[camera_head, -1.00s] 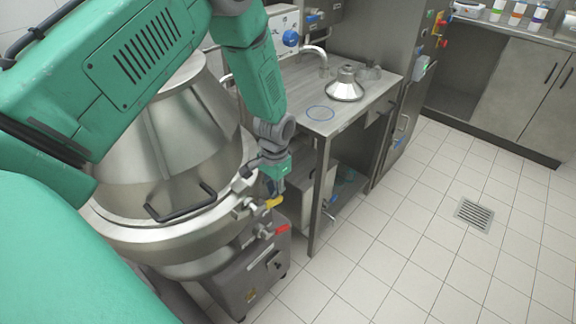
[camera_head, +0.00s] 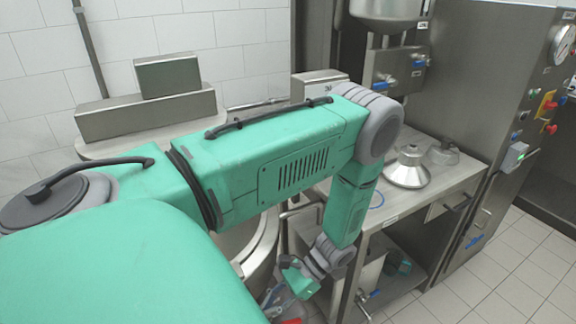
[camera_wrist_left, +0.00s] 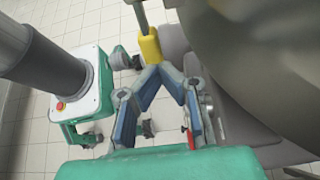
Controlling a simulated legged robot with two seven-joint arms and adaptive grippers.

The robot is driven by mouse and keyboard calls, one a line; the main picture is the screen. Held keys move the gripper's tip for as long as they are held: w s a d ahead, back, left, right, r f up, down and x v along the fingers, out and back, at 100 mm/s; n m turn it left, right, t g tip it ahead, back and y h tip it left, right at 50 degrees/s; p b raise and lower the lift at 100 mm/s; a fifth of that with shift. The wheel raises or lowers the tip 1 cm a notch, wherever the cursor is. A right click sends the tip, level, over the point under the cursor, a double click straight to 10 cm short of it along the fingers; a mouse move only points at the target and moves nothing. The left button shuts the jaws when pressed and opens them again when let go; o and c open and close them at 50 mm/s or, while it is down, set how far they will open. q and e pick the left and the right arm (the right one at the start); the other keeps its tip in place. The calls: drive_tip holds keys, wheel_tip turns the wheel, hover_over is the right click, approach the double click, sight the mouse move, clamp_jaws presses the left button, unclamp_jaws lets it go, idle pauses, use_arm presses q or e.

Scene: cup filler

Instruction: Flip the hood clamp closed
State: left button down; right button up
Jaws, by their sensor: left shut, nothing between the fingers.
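The hood clamp's yellow grip (camera_wrist_left: 150,47) shows in the left wrist view at the top middle, on a metal rod that runs upward. My left gripper (camera_wrist_left: 158,71) is shut and empty, its blue fingers meeting in a point just below the yellow grip. I cannot tell whether they touch it. The steel vessel (camera_wrist_left: 265,50) fills the upper right of that view. In the head view my left gripper (camera_head: 272,296) is low in the middle beside the vessel's rim (camera_head: 262,250), and my arm covers most of the vessel. The clamp cannot be made out there. My right gripper is not in view.
A steel table (camera_head: 440,192) stands right of my arm, with a funnel-shaped steel part (camera_head: 407,172) on it. A cabinet with coloured buttons (camera_head: 500,120) stands further right. The tiled floor (camera_head: 510,270) at lower right is clear. A tiled wall is behind.

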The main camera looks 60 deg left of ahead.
use_arm(q)
drive_tip(key=shift+s+f+g+b, duration=0.15)
drive_tip(key=shift+s+f+b, duration=0.15)
drive_tip(key=shift+s, duration=0.25)
drive_tip(key=shift+s+f+g+b, duration=0.15)
drive_tip(key=shift+s+f+b, duration=0.15)
drive_tip(key=shift+s, duration=0.35)
drive_tip(key=a+v, duration=0.1)
drive_tip(key=v, duration=1.1)
drive_tip(key=shift+d, duration=0.45)
drive_tip(key=shift+f, duration=0.15)
drive_tip(key=s+d+f+t, duration=0.5)
drive_tip(key=s+f+t, duration=0.15)
drive_tip(key=f, duration=0.25)
drive_tip(key=s+d+r+t+h, duration=0.1)
drive_tip(key=s+d+r+t, duration=0.1)
drive_tip(key=s+d+t, duration=0.2)
drive_tip(key=shift+d+r+t, duration=0.15)
drive_tip(key=shift+r+t, duration=0.2)
drive_tip(key=shift+t, duration=0.8)
